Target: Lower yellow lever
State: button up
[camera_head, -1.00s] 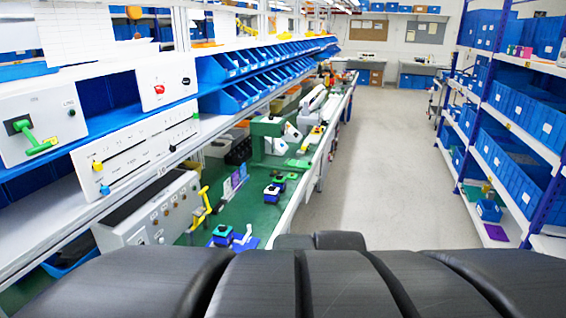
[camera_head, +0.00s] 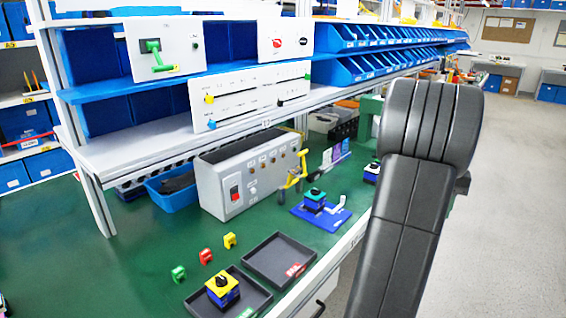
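A yellow lever (camera_head: 294,172) stands at the right end of a grey control box (camera_head: 222,190) on the green bench. Its upper part leans up beside the box, and its lower end is near the bench top. The box has a red button and several dark knobs on its front. My dark arm (camera_head: 415,170) rises at the right, in front of the bench edge and clear of the lever in the picture. My gripper is not in view, so I cannot see its fingers.
A blue-and-yellow rotary switch (camera_head: 222,294) sits in a black tray at the front, beside another black tray (camera_head: 280,257). A blue base with a switch (camera_head: 318,202) lies right of the lever. A white slider panel (camera_head: 248,95) and a green-lever box (camera_head: 165,46) stand above.

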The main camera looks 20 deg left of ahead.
aim_at(294, 171)
jog(key=i+u, duration=0.15)
jog(key=u, duration=0.3)
jog(key=i+l+u, duration=0.1)
jog(key=u, duration=0.3)
jog(key=i+l+u, duration=0.1)
jog(key=l+u, duration=0.15)
jog(key=u, duration=0.2)
jog(key=i+l+u, duration=0.1)
jog(key=u, duration=0.35)
jog(key=i+l+u, duration=0.15)
jog(key=l, duration=0.55)
jog(key=i+l+u, duration=0.15)
jog(key=l, duration=0.6)
jog(key=l+u, duration=0.15)
jog(key=l, duration=0.6)
